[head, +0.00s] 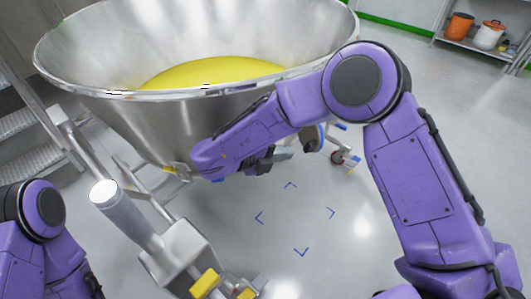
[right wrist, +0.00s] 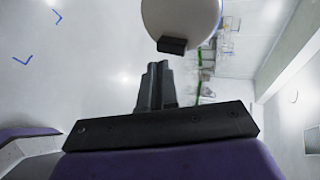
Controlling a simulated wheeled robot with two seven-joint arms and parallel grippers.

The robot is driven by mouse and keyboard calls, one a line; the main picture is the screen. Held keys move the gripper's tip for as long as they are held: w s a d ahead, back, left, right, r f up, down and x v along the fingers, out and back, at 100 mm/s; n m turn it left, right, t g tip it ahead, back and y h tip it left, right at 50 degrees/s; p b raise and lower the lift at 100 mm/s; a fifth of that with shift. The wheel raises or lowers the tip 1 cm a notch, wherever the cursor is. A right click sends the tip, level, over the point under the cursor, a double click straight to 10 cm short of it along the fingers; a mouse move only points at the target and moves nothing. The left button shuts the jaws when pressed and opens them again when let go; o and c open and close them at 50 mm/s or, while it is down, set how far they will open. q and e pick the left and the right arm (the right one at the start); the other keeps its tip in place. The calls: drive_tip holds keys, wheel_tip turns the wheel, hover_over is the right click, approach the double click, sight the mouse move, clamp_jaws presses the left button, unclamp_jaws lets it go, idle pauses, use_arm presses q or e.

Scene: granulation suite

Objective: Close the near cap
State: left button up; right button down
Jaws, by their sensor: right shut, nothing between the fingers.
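My right gripper (head: 283,156) is in front of the steel bowl's lower right side, partly hidden by my right wrist. In the right wrist view its two dark fingers (right wrist: 156,84) are together with nothing between them. A pale round part (right wrist: 181,14) with a black block (right wrist: 172,46) on its edge appears just beyond the fingertips, with a small visible gap. I cannot tell whether this is the near cap, or whether it is open. No part in the head view is clearly the cap. My left arm shows at the lower left, but its gripper is out of view.
The large steel bowl (head: 110,103) holds yellow material (head: 215,72). A tilted grey post with a white top (head: 104,191) and yellow fittings (head: 205,284) stand in front. Metal steps (head: 28,160) are at left. The floor with blue corner marks (head: 301,252) is clear.

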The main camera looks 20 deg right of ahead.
sight(306, 149)
drive_tip(key=d, duration=0.4)
drive_tip(key=shift+w+f, duration=0.15)
drive_tip(key=shift+w, duration=0.1)
